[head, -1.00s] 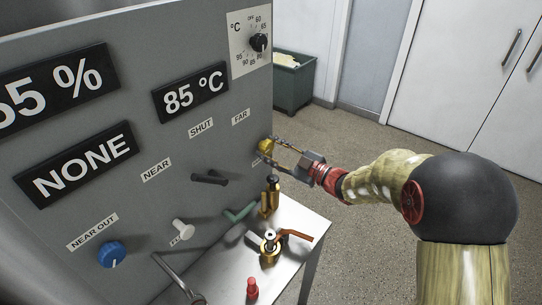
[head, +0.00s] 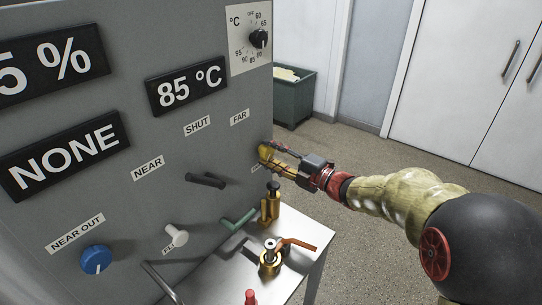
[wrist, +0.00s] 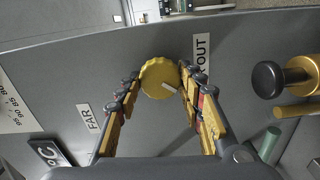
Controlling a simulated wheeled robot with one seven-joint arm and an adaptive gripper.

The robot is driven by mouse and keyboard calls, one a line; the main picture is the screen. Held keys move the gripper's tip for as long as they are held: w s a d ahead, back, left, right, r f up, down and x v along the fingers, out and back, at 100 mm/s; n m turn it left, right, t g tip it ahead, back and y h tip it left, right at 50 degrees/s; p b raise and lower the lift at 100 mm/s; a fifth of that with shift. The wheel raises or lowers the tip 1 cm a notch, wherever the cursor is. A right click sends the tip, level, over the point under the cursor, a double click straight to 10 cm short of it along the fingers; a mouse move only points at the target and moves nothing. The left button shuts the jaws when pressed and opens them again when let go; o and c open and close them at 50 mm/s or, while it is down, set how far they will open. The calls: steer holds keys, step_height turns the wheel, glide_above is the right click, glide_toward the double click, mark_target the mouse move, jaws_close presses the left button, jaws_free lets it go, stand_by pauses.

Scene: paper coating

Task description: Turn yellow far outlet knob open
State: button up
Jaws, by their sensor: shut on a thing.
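The yellow far outlet knob (wrist: 160,77) sits on the grey panel, next to a label ending in OUT (wrist: 202,58). A white pointer mark shows on its lower part in the wrist view. In the head view the knob (head: 264,152) is at the panel's right edge, partly covered by my fingers. My gripper (wrist: 160,85) is shut on the knob, one finger on each side of it. It also shows in the head view (head: 275,157), reaching in from the right.
A blue near outlet knob (head: 96,259), a black lever (head: 206,180) and a white knob (head: 175,236) are on the panel. A brass fitting (head: 270,205) and an orange-handled valve (head: 296,244) stand below my gripper by the metal table (head: 310,252). Floor to the right is clear.

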steer(key=shift+f+n, duration=0.15)
steer(key=shift+n, duration=0.65)
steer(key=o, duration=1.1)
steer(key=shift+c, duration=0.2)
steer(key=shift+o, duration=0.5)
steer(key=v, duration=1.2)
